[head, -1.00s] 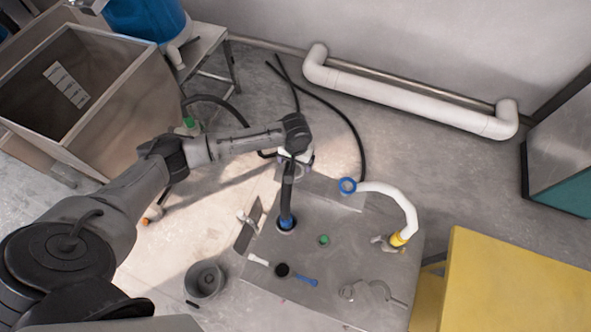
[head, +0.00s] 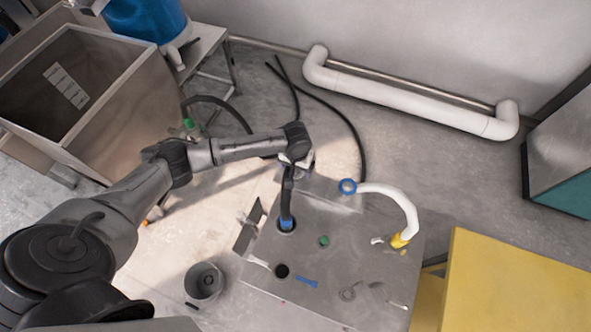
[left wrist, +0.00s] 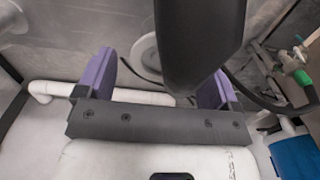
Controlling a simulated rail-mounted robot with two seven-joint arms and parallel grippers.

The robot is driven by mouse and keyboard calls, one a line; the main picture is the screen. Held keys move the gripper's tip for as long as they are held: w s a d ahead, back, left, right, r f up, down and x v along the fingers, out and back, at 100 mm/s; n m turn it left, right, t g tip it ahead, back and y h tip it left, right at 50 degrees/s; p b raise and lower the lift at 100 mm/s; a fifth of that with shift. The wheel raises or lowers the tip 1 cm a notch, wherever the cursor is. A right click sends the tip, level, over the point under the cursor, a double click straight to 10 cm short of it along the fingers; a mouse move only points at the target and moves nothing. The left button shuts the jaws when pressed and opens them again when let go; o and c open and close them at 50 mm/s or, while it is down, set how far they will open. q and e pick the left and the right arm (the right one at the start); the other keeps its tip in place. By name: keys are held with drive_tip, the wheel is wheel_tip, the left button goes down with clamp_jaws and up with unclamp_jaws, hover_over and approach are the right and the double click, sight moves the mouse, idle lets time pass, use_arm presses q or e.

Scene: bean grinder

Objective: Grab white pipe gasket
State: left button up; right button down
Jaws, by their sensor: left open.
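A curved white pipe (head: 396,197) rises from the metal surface at the right, with a yellow collar (head: 399,240) at its lower end. My right gripper is not in view.
The metal top (head: 340,262) carries a green cap (head: 323,241), a dark hole (head: 282,271) and a small blue piece (head: 306,281). A grey bucket (head: 204,281) stands at its left. A yellow block (head: 520,285) is close at the right. Loose black hoses (head: 350,130) lie behind.

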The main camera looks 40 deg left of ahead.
use_arm(q)
drive_tip(key=shift+f, duration=0.2)
idle(0.4)
drive_tip(key=c, duration=1)
